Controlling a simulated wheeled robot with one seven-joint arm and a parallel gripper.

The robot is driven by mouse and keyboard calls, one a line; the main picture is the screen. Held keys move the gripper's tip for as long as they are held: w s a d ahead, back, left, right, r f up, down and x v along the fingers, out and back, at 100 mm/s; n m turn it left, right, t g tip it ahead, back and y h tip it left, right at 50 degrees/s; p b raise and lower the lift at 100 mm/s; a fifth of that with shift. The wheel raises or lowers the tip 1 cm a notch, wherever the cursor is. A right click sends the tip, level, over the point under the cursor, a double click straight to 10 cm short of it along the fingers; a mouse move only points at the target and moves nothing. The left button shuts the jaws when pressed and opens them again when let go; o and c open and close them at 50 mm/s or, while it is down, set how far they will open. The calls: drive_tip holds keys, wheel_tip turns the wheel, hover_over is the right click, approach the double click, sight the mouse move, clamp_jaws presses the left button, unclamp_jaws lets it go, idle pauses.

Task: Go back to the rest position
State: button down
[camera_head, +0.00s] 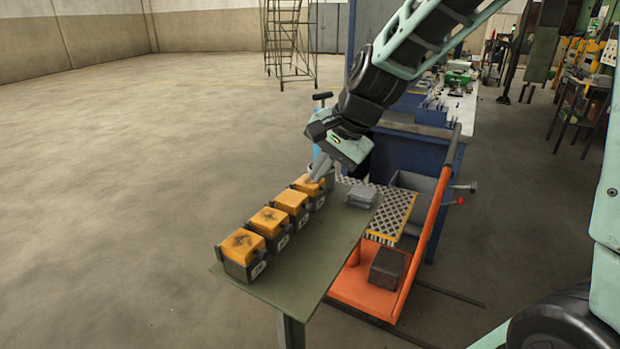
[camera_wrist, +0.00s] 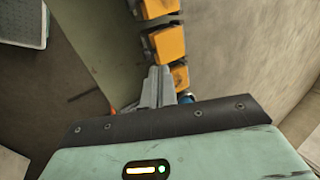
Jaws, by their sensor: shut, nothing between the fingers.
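My gripper (camera_head: 320,168) is at the far end of the green table (camera_head: 305,262), above or beside the farthest orange-topped block (camera_head: 308,184). Its fingers are together with nothing between them. In the wrist view the shut fingers (camera_wrist: 157,88) show at the centre, near the row of orange-topped blocks (camera_wrist: 168,43). I cannot tell whether the fingertips touch a block. My arm reaches in from the upper right.
Several orange-topped blocks (camera_head: 243,245) line the table's left edge. A grey object (camera_head: 361,197) lies at its right. An orange cart (camera_head: 362,289) with a dark block (camera_head: 387,268) stands right of the table. A blue bench (camera_head: 410,150) is behind. The left floor is clear.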

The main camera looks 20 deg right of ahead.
drive_tip(key=s+d+r, duration=0.3)
drive_tip(key=s+r, duration=0.1)
drive_tip(key=shift+s+d+r, duration=0.15)
drive_tip(key=shift+s+r, duration=0.05)
drive_tip(key=s+a+f+n+g+h, duration=0.1)
drive_tip(key=s+a+f+n, duration=0.2)
drive_tip(key=s+n, duration=0.3)
drive_tip(key=s+a+f+n+g, duration=0.2)
drive_tip(key=s+a+f+n, duration=0.1)
drive_tip(key=s+a+n, duration=0.3)
drive_tip(key=s+a+f+n+g+h, duration=0.1)
drive_tip(key=s+a+f+n, duration=0.3)
drive_tip(key=s, duration=0.6)
drive_tip(key=shift+a+n+g+h, duration=0.3)
drive_tip(key=shift+a+n, duration=0.3)
drive_tip(key=shift+n, duration=0.6)
